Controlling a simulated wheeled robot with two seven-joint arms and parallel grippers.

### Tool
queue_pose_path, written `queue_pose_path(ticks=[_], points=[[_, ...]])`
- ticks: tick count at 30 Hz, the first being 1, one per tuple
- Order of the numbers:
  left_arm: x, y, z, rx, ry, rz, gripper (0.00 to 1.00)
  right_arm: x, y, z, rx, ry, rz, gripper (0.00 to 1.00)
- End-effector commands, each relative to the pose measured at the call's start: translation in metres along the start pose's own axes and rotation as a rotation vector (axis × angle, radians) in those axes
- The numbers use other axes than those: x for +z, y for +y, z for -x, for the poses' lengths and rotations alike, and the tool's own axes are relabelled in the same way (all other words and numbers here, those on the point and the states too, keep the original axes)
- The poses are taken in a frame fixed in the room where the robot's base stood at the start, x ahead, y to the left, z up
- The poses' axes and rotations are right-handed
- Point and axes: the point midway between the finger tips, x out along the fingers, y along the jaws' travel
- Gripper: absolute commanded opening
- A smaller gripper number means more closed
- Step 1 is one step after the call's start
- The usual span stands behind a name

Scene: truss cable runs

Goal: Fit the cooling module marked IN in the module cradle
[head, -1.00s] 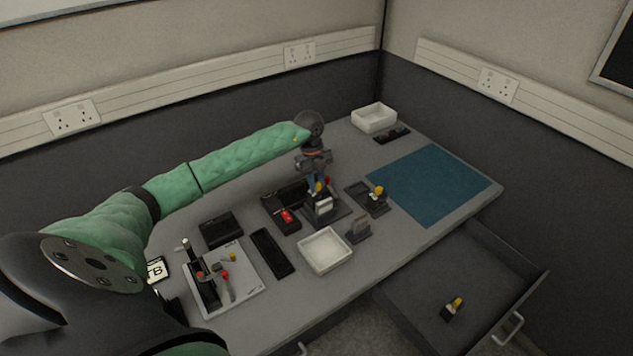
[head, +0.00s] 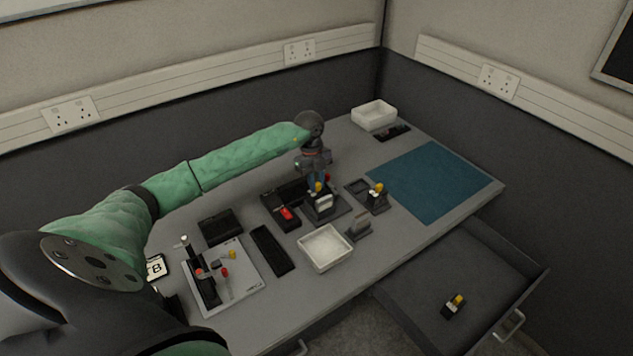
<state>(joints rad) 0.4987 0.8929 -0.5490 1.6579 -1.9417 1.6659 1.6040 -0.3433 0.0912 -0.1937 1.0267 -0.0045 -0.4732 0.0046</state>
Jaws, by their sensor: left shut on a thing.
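My left gripper (head: 317,179) reaches in from the left and points down over the middle of the desk. It is shut on a small dark module with a yellow knob (head: 318,187), at a dark base with an upright pale plate (head: 324,202). I cannot tell whether the module is seated or just above the base. A similar yellow-knobbed module (head: 377,193) stands to the right by a dark frame (head: 358,187). Another yellow-knobbed module (head: 454,305) lies in the open drawer. No IN mark is readable, and I cannot tell which holder is the cradle. My right gripper is not in view.
A white tray (head: 326,262) and a grey block (head: 359,227) stand in front of the base. A black unit with a red part (head: 286,213) is close on its left. A blue mat (head: 430,184) lies clear at right. The open drawer (head: 500,262) juts out at front right.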

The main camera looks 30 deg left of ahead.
Motion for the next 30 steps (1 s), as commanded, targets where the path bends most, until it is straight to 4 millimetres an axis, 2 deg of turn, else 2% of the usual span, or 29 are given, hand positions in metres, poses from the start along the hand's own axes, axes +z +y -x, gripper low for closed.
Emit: queue_pose_path(ticks=[18, 30], points=[[0.001, 0.000, -0.004, 0.000, 0.000, 0.000, 0.00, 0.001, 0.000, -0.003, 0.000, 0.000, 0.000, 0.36], [0.004, 0.000, -0.014, 0.000, 0.000, 0.000, 0.00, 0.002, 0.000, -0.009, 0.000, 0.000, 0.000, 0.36]])
